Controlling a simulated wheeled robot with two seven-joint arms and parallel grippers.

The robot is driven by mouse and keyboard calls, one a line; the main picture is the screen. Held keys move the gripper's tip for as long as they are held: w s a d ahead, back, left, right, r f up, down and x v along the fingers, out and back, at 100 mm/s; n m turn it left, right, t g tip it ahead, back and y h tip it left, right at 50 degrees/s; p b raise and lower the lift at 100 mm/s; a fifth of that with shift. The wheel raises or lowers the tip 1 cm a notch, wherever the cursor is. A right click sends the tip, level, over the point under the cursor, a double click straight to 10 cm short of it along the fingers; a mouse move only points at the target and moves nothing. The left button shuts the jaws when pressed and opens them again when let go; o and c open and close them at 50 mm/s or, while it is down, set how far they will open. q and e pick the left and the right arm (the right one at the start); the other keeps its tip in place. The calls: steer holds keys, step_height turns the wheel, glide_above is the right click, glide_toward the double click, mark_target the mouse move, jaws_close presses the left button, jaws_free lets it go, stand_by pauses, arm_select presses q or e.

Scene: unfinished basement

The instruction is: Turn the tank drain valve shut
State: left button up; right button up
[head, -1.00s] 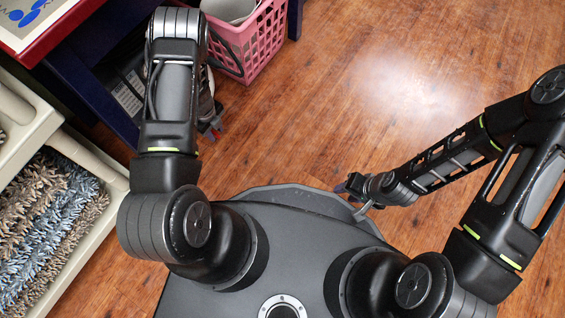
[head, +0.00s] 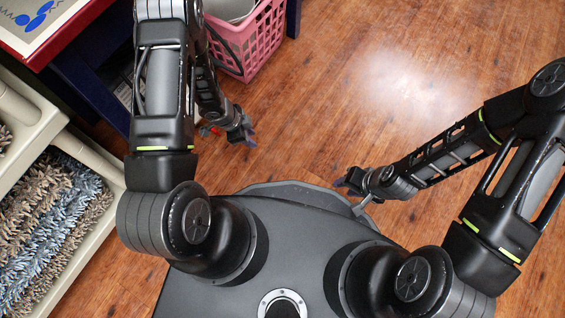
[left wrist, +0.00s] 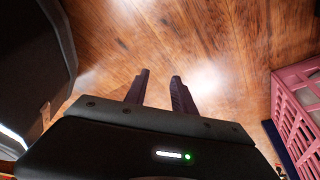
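No tank and no drain valve show in either view. My left gripper (head: 248,136) hangs over the wood floor, just below and left of the pink basket in the head view. In the left wrist view its two dark fingers (left wrist: 158,90) stand apart with only bare floor between them, so it is open and empty. My right gripper (head: 345,183) is near the front edge of my base, low over the floor. It is small there, and I cannot tell whether its fingers are apart.
A pink basket (head: 262,42) stands at the top; it also shows in the left wrist view (left wrist: 300,112). A red-edged table (head: 75,32) with dark blue legs is top left. A cream rack with shaggy mop heads (head: 50,215) is at the left. The wood floor (head: 400,80) is clear.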

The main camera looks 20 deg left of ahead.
arm_select(q)
steer(key=s+d+r+n+b, duration=0.2)
steer(key=s+d+n, duration=0.5)
steer(key=d+n, duration=0.5)
steer(key=shift+d+r+n+h, duration=0.3)
steer(key=shift+d, duration=0.15)
arm_select(e)
steer(key=shift+f, duration=1.2)
